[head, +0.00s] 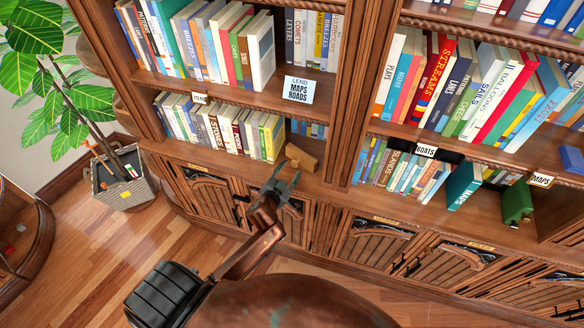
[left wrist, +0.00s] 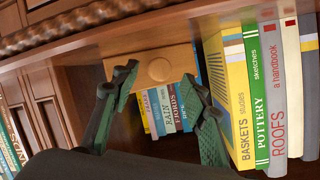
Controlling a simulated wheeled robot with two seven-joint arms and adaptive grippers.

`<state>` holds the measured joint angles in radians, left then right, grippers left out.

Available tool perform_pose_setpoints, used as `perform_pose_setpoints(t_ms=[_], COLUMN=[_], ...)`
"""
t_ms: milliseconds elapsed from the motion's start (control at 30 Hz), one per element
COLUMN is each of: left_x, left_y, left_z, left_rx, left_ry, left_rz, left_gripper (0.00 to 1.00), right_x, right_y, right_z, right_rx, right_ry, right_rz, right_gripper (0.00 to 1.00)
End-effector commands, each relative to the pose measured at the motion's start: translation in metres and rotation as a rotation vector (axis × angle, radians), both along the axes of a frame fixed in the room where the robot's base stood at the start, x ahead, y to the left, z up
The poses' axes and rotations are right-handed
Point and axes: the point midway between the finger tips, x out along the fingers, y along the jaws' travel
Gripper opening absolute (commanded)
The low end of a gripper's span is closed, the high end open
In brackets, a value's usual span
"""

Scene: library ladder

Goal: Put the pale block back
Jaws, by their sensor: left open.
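The pale block (head: 300,157), light tan wood, stands near the front of the lower left shelf, just right of a row of books. In the left wrist view the pale block (left wrist: 152,68) shows a round knob on its face. My left gripper (head: 281,178) is open and empty, just in front of and below the block in the head view. In the left wrist view the two fingers of my left gripper (left wrist: 158,88) are spread, with the block beyond and between them; I cannot tell whether they touch it. My right gripper is out of view.
A potted plant (head: 123,177) stands left.

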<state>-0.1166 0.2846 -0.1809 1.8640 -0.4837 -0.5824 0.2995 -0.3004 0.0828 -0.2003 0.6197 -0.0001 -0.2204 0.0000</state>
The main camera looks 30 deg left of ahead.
Motion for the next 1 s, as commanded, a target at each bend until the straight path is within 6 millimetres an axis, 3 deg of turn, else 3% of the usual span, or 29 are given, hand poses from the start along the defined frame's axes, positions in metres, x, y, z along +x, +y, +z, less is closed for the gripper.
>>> perform_pose_setpoints(t_ms=[200,400,800,900,967,1000], left_x=[-0.045,-0.075,-0.086,-0.086,-0.087,-0.088], left_y=[-0.008,-0.014,-0.016,-0.016,-0.015,-0.014], left_z=[0.016,0.026,0.030,0.015,-0.010,-0.032], left_rx=[-0.001,-0.001,0.000,-0.003,-0.009,-0.016], left_ry=[0.001,0.001,0.001,0.023,0.059,0.093], left_rz=[0.001,0.001,0.000,0.000,-0.001,-0.002], left_gripper=[0.41,0.41,0.41,0.41,0.41,0.41], right_x=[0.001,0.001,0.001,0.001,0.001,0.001], right_y=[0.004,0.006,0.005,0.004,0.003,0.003], right_z=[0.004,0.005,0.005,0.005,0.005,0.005], right_rx=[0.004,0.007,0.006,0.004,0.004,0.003], right_ry=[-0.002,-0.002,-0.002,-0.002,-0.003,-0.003], right_rz=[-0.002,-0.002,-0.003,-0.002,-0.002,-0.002], right_gripper=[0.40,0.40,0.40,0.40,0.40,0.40])
